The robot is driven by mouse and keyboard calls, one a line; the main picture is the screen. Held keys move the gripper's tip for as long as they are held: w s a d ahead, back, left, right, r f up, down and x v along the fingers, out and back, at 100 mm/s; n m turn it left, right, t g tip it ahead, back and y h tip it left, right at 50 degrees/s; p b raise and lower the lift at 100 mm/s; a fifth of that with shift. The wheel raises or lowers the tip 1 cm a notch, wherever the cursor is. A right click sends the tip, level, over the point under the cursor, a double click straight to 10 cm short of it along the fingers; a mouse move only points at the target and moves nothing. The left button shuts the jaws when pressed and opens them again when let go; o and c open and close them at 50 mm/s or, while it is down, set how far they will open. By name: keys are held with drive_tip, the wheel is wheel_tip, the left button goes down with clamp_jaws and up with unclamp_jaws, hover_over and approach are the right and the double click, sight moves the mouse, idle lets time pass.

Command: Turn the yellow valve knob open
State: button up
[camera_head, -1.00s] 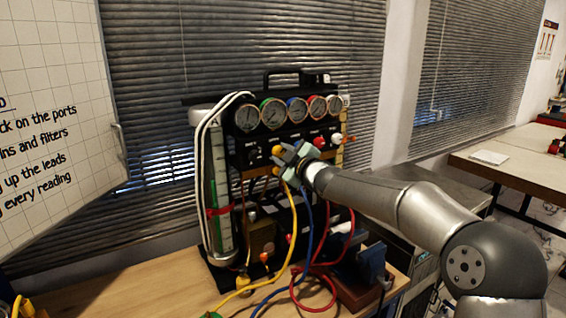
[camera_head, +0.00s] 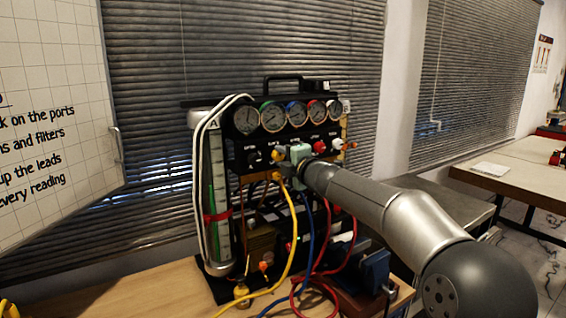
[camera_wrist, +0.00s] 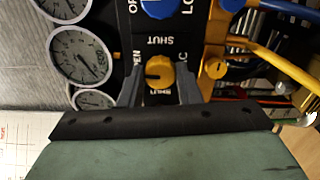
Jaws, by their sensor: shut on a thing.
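The yellow valve knob (camera_wrist: 159,72) is on a black panel with lettering around it, including "SHUT". In the wrist view my gripper (camera_wrist: 160,80) has one finger on each side of the knob and is shut on it. The knob's pointer direction is hard to read. In the head view the yellow knob (camera_head: 275,157) shows just left of my gripper (camera_head: 290,156), partly covered by it, in the knob row below the gauges.
A blue knob (camera_wrist: 158,8) is beside the yellow one. Several gauges (camera_head: 272,116) are above. A yellow hose (camera_head: 291,240) and a blue hose (camera_head: 308,235) hang below the panel. A red knob (camera_head: 319,146) is to the right.

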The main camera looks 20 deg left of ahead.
drive_tip(key=shift+n, duration=0.4)
drive_tip(key=o, duration=1)
drive_tip(key=shift+c, duration=0.2)
drive_tip(key=b+v, duration=0.4)
drive_tip(key=v, duration=1.3)
drive_tip(key=shift+d, duration=0.2)
drive_tip(key=shift+s, duration=0.1)
